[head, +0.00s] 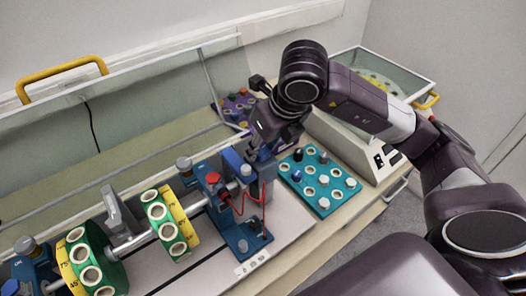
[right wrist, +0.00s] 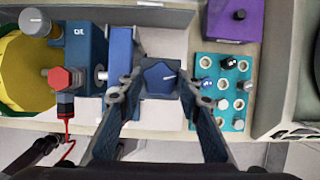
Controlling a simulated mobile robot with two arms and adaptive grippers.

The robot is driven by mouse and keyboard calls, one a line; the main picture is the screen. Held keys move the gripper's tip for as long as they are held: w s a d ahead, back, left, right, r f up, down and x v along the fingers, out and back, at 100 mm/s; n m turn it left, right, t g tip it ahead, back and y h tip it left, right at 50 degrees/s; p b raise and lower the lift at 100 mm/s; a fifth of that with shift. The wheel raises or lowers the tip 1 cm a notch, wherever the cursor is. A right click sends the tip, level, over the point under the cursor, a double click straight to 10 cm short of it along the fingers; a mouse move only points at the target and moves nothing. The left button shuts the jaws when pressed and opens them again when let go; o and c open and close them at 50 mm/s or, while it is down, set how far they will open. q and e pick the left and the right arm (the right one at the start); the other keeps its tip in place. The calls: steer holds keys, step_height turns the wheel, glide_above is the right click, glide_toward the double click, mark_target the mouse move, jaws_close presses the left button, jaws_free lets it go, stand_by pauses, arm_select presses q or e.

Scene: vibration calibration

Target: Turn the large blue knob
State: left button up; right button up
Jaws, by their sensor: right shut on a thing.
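The large blue knob (right wrist: 160,77) is a dark blue, star-shaped knob with a white mark, seen from above in the right wrist view. My right gripper (right wrist: 160,86) is shut on it, with one finger at its left side and one at its right. In the head view my right gripper (head: 262,148) reaches down at the right end of the shaft machine, and I cannot clearly make out the knob there. My left gripper is in neither view.
A blue bearing block with a red knob (head: 213,178) stands just left of my gripper, with red cables below. A teal board (head: 322,200) with several pegs and rings lies to the right. A purple tray (head: 232,108) is behind. Yellow-green ringed discs (head: 170,222) sit on the shaft.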

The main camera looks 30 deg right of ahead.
steer(key=shift+w+m+h+b, duration=0.1)
steer(key=shift+m+h+b, duration=0.5)
steer(key=shift+m, duration=0.9)
steer(key=shift+r, duration=0.1)
steer(key=o, duration=1.2)
steer(key=shift+c, duration=0.2)
steer(key=v, duration=1.2)
